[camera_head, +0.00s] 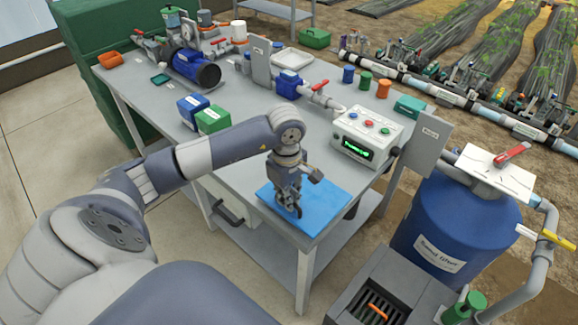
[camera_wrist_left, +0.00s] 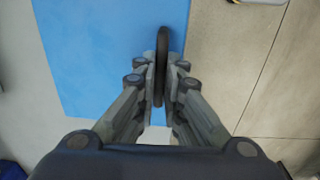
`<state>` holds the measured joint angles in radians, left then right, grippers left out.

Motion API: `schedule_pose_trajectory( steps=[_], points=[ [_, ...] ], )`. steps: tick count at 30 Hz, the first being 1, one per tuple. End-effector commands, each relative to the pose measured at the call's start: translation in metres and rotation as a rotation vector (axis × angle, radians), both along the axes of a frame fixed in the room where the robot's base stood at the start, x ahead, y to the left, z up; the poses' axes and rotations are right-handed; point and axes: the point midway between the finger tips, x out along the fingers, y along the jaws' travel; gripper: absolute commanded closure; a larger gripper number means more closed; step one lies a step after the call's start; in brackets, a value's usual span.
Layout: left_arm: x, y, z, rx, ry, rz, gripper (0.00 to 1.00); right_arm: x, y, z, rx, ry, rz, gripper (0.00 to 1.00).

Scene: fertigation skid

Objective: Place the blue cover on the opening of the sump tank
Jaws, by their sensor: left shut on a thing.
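The blue cover (camera_head: 325,200) is a flat blue panel at the near corner of the grey table; it fills much of the left of the wrist view (camera_wrist_left: 90,50). My left gripper (camera_head: 292,208) points down over it, shut on its dark upright handle (camera_wrist_left: 162,60). I cannot tell whether the cover rests on the table or is slightly raised. A dark grey box with an open top (camera_head: 345,303), seemingly the sump tank, is at the bottom right, apart from the cover. Something orange shows inside its opening. My right gripper is not in view.
The grey table (camera_head: 240,95) carries a control box (camera_head: 367,138), blue and green boxes (camera_head: 212,120) and a pump (camera_head: 195,68). A blue sand filter tank (camera_head: 455,225) with pipes stands beside the open box. A green bottle (camera_head: 465,308) stands at its right.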

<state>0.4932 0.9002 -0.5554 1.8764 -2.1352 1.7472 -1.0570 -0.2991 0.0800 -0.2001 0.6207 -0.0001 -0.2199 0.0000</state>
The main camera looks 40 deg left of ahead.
Motion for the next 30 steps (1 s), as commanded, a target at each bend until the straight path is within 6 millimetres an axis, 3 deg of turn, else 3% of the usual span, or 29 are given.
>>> schedule_pose_trajectory(
  steps=[11, 18, 25, 26, 27, 30],
  points=[
    [0.028, 0.021, -0.001, -0.002, -0.002, 0.001, 1.00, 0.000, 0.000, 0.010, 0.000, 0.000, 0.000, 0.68],
    [0.027, 0.020, -0.035, -0.002, -0.001, -0.001, 1.00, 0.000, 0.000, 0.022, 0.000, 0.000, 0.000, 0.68],
    [0.027, 0.020, -0.038, -0.001, -0.001, -0.002, 1.00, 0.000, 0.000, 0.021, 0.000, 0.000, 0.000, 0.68],
    [0.026, 0.020, -0.039, -0.001, 0.001, -0.002, 0.84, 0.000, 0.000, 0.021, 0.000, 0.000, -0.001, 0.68],
    [0.026, 0.020, -0.039, -0.001, 0.001, -0.003, 0.75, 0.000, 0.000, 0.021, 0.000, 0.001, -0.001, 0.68],
    [0.026, 0.020, -0.039, -0.001, 0.001, -0.002, 0.71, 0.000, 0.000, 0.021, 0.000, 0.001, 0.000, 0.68]
  ],
)
